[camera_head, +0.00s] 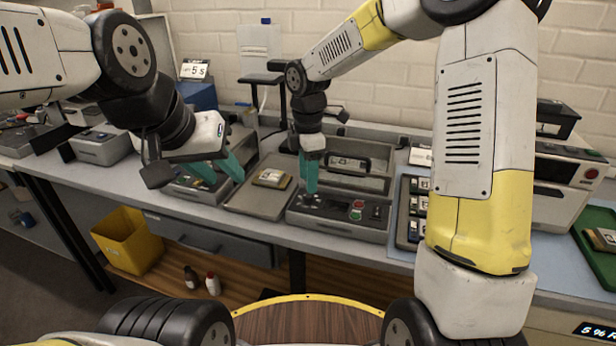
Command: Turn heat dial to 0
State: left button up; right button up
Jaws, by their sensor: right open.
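A grey machine (345,233) with a dark control panel stands on the bench in the middle. Its panel carries a red and a green button (357,209) on the right and small dark controls on the left. I cannot make out which control is the heat dial or its setting. My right gripper (310,190) points straight down, its teal fingertips at the left part of the panel, hiding what is beneath. It is open; whether it touches a control I cannot tell. My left gripper (222,174) is open, its teal fingers apart above another grey device (190,188) to the left.
A grey tray (240,199) with a small packet (271,178) lies left of the machine. A dark rack (405,228) stands to its right, partly behind my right arm. A white machine (556,190) and a green tray (602,262) are further right. A yellow bin (125,240) sits below the bench.

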notch_tip(320, 180, up, 3)
jog(key=shift+r, duration=0.15)
jog(key=shift+s+d+r, duration=0.1)
jog(key=shift+d+r, duration=0.1)
jog(key=s+d+r+m+t, duration=0.2)
jog(key=s+d+r+m, duration=0.1)
jog(key=s+m, duration=0.3)
jog(key=s+d+r+m+t+y, duration=0.1)
jog(key=s+d+r+m+t, duration=0.1)
jog(key=s+d+r+m, duration=0.2)
jog(key=s+d+r+m+t+y, duration=0.1)
jog(key=s+d+r+m+t, duration=0.1)
jog(key=s+d+m, duration=0.4)
jog(key=s+r+m, duration=0.1)
jog(key=s+m, duration=0.3)
jog(key=shift+d+r+m, duration=0.3)
jog(key=shift+d+m, duration=0.05)
jog(key=shift+m, duration=0.05)
